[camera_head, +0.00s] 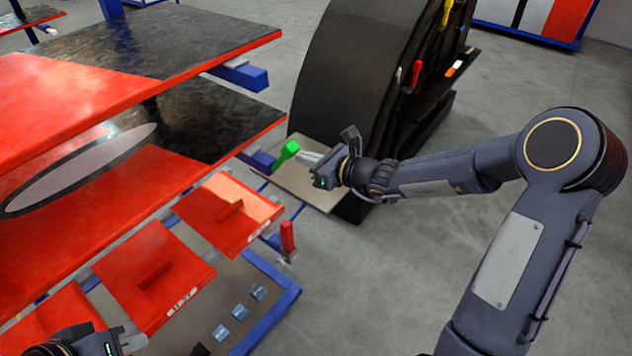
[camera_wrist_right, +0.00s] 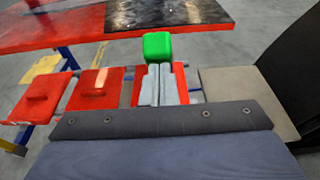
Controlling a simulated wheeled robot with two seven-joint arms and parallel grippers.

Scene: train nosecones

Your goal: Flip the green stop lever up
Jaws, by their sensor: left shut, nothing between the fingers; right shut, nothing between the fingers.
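The green stop lever (camera_head: 286,154) sticks out beside the blue frame in the head view, tilted with its wider end up and to the right. In the right wrist view the green lever (camera_wrist_right: 157,46) shows as a block just beyond the fingertips. My right gripper (camera_head: 304,158) is shut and empty, its fingertips close to the lever's right side; I cannot tell whether they touch. Its two grey fingers (camera_wrist_right: 160,84) lie together in the wrist view. My left gripper (camera_head: 130,342) is at the bottom left edge, partly cut off, shut and empty, far from the lever.
Red panels with handles (camera_head: 228,212) hang below the large red and black nosecone shelves (camera_head: 130,45). A red lever (camera_head: 287,238) stands on the frame. A beige board (camera_head: 318,190) lies below my right gripper. A black curved rack (camera_head: 345,70) with tools stands behind it.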

